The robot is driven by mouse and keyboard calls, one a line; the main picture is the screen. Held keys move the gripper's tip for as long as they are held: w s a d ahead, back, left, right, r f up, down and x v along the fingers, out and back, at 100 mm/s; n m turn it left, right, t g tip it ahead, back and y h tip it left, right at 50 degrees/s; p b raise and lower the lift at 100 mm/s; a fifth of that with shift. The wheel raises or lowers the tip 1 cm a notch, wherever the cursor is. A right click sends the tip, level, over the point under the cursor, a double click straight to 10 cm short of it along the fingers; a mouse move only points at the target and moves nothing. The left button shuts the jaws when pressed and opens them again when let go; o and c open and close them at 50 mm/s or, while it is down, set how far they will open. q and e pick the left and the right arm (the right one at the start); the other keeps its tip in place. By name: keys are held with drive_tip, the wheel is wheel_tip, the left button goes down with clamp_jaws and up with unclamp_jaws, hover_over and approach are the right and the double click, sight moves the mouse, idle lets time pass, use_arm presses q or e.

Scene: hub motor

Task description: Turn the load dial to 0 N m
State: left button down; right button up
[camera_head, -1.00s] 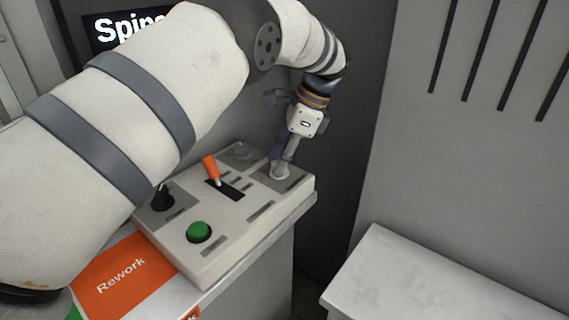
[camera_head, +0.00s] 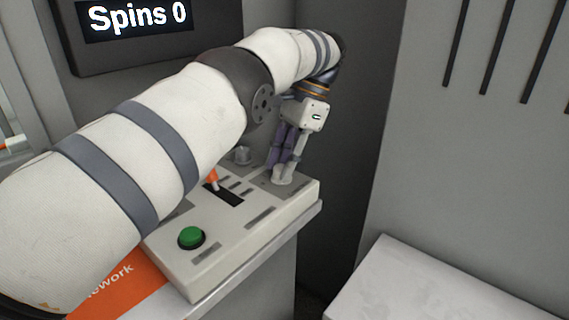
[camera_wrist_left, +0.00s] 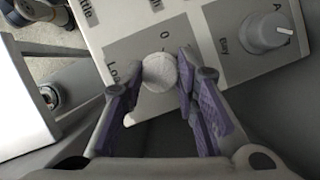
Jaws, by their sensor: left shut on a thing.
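The load dial (camera_wrist_left: 159,73) is a pale round knob on a grey plate with part of the word "Load" and a "0" beside it in the left wrist view. In the head view the load dial (camera_head: 282,176) sits at the far right corner of the control panel (camera_head: 222,247). My left gripper (camera_wrist_left: 153,85) is shut on the load dial, one purple-padded finger on each side. The left gripper (camera_head: 283,168) points down at the dial in the head view. The dial's pointer mark cannot be made out. My right gripper is not in view.
A display (camera_head: 137,17) reads "Spins 0". A pale bench (camera_head: 440,290) stands at right.

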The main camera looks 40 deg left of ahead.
use_arm(q)
drive_tip(key=shift+f, duration=0.1)
drive_tip(key=c, duration=1.3)
unclamp_jaws()
